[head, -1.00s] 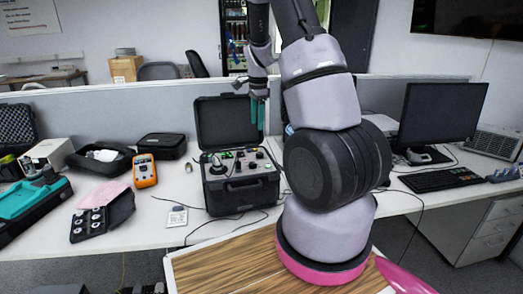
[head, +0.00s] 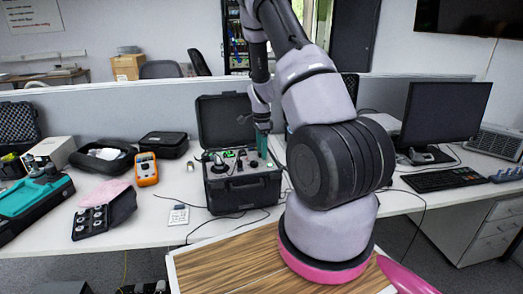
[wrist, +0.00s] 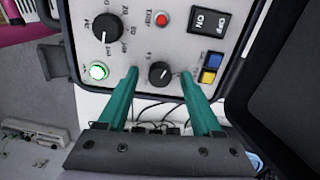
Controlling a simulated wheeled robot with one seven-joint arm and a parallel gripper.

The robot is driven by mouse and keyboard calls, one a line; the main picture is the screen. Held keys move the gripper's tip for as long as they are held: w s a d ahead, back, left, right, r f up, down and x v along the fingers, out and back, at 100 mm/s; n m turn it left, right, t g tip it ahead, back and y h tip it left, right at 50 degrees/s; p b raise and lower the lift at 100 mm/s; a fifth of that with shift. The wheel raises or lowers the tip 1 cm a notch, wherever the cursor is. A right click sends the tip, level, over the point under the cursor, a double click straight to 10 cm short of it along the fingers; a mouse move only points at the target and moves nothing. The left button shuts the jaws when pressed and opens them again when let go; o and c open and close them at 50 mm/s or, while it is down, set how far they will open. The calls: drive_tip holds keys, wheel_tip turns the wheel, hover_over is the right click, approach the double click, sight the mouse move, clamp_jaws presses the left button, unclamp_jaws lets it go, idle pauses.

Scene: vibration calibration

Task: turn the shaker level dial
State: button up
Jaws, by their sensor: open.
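The shaker case (head: 243,192) stands open on the desk, its dark lid raised at the back. In the wrist view its light panel carries a small black dial (wrist: 159,72) with a white pointer and a larger black dial (wrist: 106,28) with numbers around it. I cannot read which one is labelled as shaker level. My gripper (wrist: 160,74) is open, with its teal fingertips on either side of the small dial and a gap at each side. In the head view my gripper (head: 263,155) is at the panel's right part; contact cannot be told.
Near the small dial are a lit green button (wrist: 98,71), a red button (wrist: 161,19), an ON/OFF rocker switch (wrist: 206,20) and blue (wrist: 213,60) and yellow (wrist: 208,76) buttons. An orange multimeter (head: 147,169) lies left of the case; a monitor (head: 441,113) stands right.

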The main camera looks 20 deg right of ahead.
clamp_jaws()
drive_tip(key=shift+n, duration=0.3)
drive_tip(key=n, duration=1.2)
idle(0.4)
drive_tip(key=shift+n, duration=0.3)
unclamp_jaws()
